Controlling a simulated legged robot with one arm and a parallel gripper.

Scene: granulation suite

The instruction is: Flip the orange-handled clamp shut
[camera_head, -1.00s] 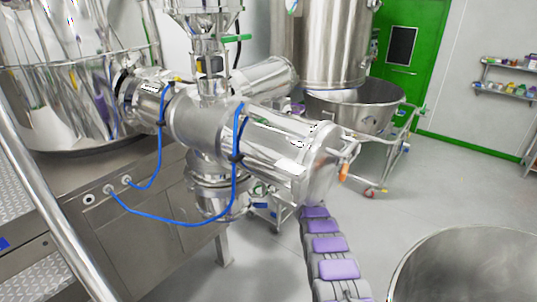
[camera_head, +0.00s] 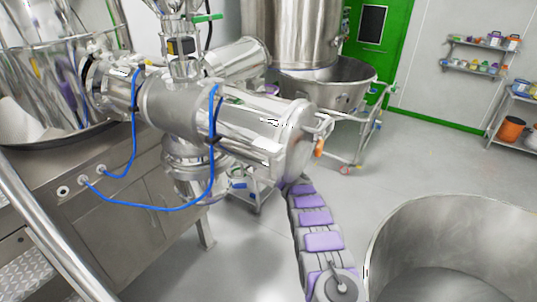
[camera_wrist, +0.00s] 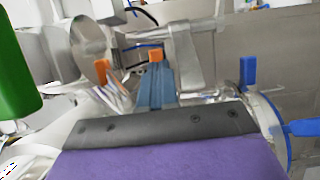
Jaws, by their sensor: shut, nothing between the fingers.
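The orange clamp handle (camera_head: 319,147) hangs at the front end of the polished horizontal cylinder (camera_head: 262,130) in the head view. In the wrist view an orange piece (camera_wrist: 102,72) stands left of centre; it looks like the handle, but I cannot be sure. My gripper (camera_wrist: 156,66) shows in the wrist view as two blue-grey fingers held together, with nothing between them. An orange piece lies at their tips; I cannot tell whether it touches them. In the head view my gripper is hidden behind the cylinder's end. I cannot tell how far the clamp is swung.
A blue hose (camera_head: 212,150) loops below the cylinder. A large steel bowl (camera_head: 450,215) stands at the lower right, close to my arm. A wheeled steel vessel (camera_head: 335,95) stands behind. Bare floor (camera_head: 420,160) lies to the right. A green piece (camera_wrist: 18,70) edges the wrist view.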

